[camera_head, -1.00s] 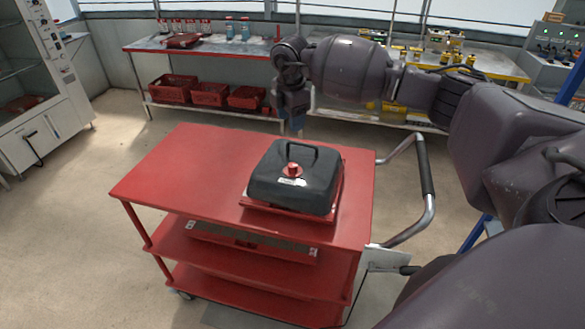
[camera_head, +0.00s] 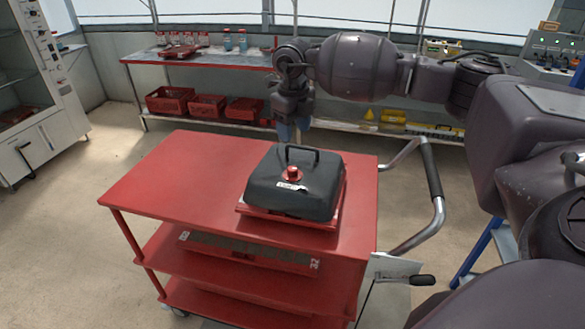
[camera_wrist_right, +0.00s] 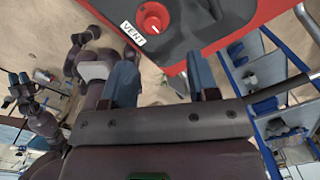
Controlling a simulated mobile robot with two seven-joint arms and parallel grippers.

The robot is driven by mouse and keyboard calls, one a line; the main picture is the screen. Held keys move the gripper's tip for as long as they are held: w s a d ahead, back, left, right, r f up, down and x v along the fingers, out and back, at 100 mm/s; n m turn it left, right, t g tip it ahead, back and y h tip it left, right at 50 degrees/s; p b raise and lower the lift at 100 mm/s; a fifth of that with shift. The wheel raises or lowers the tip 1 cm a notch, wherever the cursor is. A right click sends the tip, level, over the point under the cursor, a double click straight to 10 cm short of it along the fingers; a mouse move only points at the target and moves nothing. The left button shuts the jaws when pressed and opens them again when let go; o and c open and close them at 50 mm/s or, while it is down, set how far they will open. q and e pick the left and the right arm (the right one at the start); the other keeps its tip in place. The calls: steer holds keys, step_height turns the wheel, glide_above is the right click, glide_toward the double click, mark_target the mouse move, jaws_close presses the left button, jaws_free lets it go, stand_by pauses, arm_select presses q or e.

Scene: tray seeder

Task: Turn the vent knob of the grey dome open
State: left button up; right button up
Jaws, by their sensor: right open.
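The grey dome (camera_head: 318,191) is a dark lid with a loop handle, sitting on a red tray (camera_head: 287,218) on top of the red cart. Its red vent knob (camera_head: 292,173) stands on the top face beside a white label. In the right wrist view the knob (camera_wrist_right: 153,18) shows a pale mark, next to a label reading VENT (camera_wrist_right: 132,33). My right gripper (camera_head: 292,131) hangs beyond the dome's far side, pointing down, apart from the knob. In the wrist view its two blue fingers (camera_wrist_right: 161,82) are spread with nothing between them. My left gripper does not show.
The red cart top (camera_head: 170,180) is bare left of the dome. A curved cart handle (camera_head: 433,180) rises at the right. Behind stands a bench (camera_head: 200,60) with bottles above and red crates (camera_head: 207,106) below. A glass-fronted cabinet (camera_head: 40,130) stands at the left.

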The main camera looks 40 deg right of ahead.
mark_target(293, 168)
steer(key=f+n, duration=0.6)
steer(key=f, duration=0.1)
steer(key=f+n, duration=0.3)
steer(key=f, duration=0.1)
steer(key=shift+s+a, duration=0.3)
steer(key=shift+a, duration=0.05)
steer(key=c, duration=0.9)
steer(key=shift+m, duration=0.5)
steer(key=o, duration=0.9)
